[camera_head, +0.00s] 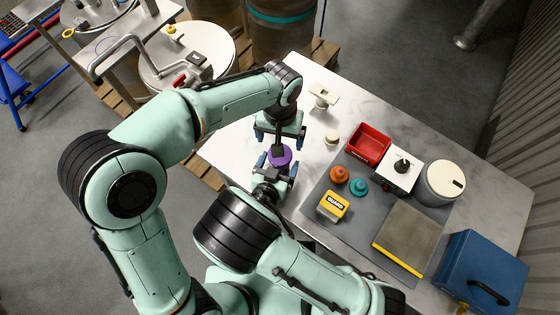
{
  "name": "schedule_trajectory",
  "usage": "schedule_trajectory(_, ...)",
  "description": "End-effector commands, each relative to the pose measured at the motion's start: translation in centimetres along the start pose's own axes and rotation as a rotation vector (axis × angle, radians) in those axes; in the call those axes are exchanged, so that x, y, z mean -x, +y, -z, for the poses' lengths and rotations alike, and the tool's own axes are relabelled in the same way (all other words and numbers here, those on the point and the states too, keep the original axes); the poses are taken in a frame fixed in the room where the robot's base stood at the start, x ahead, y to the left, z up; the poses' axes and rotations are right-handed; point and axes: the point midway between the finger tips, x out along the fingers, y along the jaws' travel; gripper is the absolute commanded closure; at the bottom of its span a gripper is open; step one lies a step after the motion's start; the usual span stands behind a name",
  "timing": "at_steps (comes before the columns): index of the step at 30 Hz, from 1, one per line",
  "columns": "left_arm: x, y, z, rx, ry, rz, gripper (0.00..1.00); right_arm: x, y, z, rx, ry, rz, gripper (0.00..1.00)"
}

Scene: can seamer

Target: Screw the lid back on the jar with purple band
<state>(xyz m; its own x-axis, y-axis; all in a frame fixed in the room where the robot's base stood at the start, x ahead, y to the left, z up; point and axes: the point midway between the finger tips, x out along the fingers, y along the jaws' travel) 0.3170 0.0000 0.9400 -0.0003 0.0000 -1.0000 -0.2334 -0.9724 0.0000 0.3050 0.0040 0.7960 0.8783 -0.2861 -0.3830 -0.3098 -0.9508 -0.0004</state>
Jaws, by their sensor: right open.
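The purple band (285,152) of a jar shows between my two grippers on the near left part of the table. The rest of the jar and its top are mostly hidden. My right gripper (277,165) is open, its fingers spread close to the near side of the purple band. My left gripper (280,140) comes down from above on the far side. A dark narrow part reaches from it to the purple band, and I cannot tell whether it grips anything. I cannot make out the jar's lid for certain.
A small cream round piece (332,137) lies right of the grippers. On the grey mat (312,190) are orange (339,175) and teal (358,187) pieces and a yellow block (333,206). A red bin (369,145), white canister (444,182) and blue toolbox (480,272) stand farther right.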

Motion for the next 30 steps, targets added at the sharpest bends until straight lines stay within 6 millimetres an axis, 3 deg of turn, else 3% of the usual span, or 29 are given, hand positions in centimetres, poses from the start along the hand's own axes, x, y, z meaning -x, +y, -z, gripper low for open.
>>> schedule_trajectory(4, 0.00, 0.00, 0.00, 0.000, 0.000, 0.000, 0.07, -0.94, 0.06, 0.02, 0.000, 0.000, -0.001, 0.07)
schedule_trajectory(13, 0.01, 0.00, 0.00, 0.000, 0.000, 0.000, 0.07, -1.09, 0.03, 0.03, 0.000, 0.001, 0.000, 0.07)
schedule_trajectory(14, 0.01, 0.00, 0.00, 0.000, 0.000, 0.000, 0.07, -1.09, 0.03, 0.02, 0.000, 0.001, 0.000, 0.11)
schedule_trajectory(22, 0.01, 0.00, 0.00, 0.001, 0.000, 0.000, 0.07, -1.06, 0.03, 0.02, 0.000, 0.000, 0.000, 0.99)
schedule_trajectory(30, -0.07, -0.05, -0.01, 0.205, -0.003, 0.000, 0.07, -1.05, 0.03, 0.02, 0.000, 0.000, 0.000, 1.00)
